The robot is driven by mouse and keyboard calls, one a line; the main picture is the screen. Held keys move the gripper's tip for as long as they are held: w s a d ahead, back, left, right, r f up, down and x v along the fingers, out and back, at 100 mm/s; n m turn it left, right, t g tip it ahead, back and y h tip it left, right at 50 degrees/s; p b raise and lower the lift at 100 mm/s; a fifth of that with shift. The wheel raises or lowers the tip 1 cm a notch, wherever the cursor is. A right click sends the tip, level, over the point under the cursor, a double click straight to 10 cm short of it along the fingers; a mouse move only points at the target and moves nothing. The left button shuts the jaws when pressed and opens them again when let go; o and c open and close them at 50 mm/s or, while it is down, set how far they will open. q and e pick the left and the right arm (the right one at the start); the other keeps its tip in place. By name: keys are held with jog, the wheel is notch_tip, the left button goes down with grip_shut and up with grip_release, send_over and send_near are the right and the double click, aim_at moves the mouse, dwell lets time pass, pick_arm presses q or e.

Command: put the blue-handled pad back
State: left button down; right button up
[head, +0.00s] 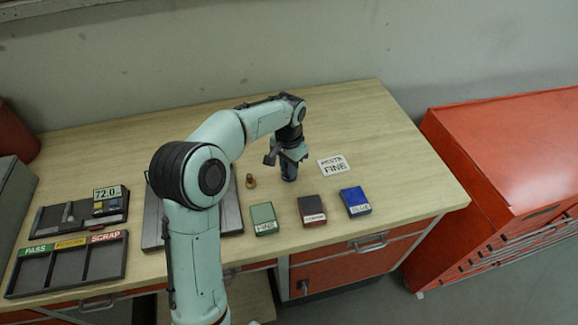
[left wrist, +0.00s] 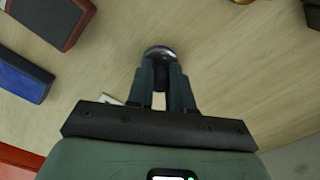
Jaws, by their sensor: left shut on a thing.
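My left gripper (head: 288,158) reaches over the right-hand part of the workbench, pointing down. It is shut on a small dark, bluish upright thing (head: 289,173), which appears to be the blue-handled pad. In the left wrist view my gripper fingers (left wrist: 161,72) close around it, and its dark rounded end (left wrist: 159,52) shows beyond the fingertips. The pad is at or just above the bench top; I cannot tell if it touches. A white card (head: 333,165) with black lettering, partly reading FINE, lies just right of it. My right gripper is not in view.
Green (head: 264,219), dark red (head: 312,210) and blue (head: 355,201) labelled blocks line the front edge. A small brass piece (head: 250,182) stands left of the gripper. A sorting tray (head: 115,262) and a gauge (head: 107,200) are at left. The bench's back is clear.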

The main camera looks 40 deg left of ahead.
pick_arm(q)
jog(key=shift+w, duration=0.1)
jog(key=shift+f, duration=0.15)
jog(key=c, duration=1)
grip_release()
notch_tip(320, 180, up, 12)
jog(key=shift+r+p, duration=0.25)
jog(key=shift+p, duration=0.65)
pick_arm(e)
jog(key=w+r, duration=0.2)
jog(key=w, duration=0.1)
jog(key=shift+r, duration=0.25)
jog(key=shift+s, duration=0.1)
